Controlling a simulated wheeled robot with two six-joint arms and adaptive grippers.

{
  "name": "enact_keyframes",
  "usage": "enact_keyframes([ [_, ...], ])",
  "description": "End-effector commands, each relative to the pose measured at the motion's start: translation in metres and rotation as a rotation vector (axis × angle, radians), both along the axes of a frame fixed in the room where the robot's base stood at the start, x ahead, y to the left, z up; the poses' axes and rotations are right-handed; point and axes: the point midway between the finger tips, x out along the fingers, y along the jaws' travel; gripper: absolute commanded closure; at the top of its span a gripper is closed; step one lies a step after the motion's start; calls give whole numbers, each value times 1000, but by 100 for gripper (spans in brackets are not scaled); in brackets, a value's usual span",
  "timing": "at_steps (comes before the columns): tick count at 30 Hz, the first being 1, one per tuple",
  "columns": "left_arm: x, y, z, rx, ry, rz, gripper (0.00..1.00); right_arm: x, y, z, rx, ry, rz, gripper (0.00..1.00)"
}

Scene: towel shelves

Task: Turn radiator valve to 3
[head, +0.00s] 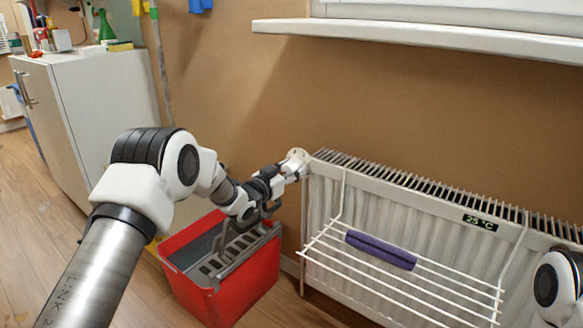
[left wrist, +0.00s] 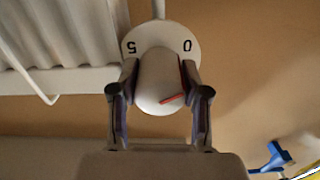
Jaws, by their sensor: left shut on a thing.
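The white radiator valve knob (head: 299,156) sits at the left end of the white radiator (head: 411,190). In the left wrist view the round knob (left wrist: 157,70) is in front of a pale dial plate (left wrist: 158,35). The digits 5 and 0 show upside down on the plate; other digits are hidden. A red mark (left wrist: 172,99) shows on the lower right of the knob. My left gripper (left wrist: 158,84) has a finger on each side of the knob and is shut on it; in the head view this gripper (head: 288,172) reaches the knob from the left.
A white drying rack (head: 385,290) with a purple rolled towel (head: 381,250) hangs on the radiator front. A red bucket (head: 240,295) stands below my left arm. A white cabinet (head: 105,100) is at left, and a windowsill (head: 420,35) is above. A display (head: 480,222) reads 25 °C.

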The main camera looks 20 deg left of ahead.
Motion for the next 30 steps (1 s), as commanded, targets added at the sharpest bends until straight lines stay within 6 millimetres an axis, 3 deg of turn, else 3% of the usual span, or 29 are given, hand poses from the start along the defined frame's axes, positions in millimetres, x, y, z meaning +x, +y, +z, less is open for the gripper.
enact_keyframes([
  [30,1,2,3,830,-302,0,89,0,0,36,0,0,0,60],
])
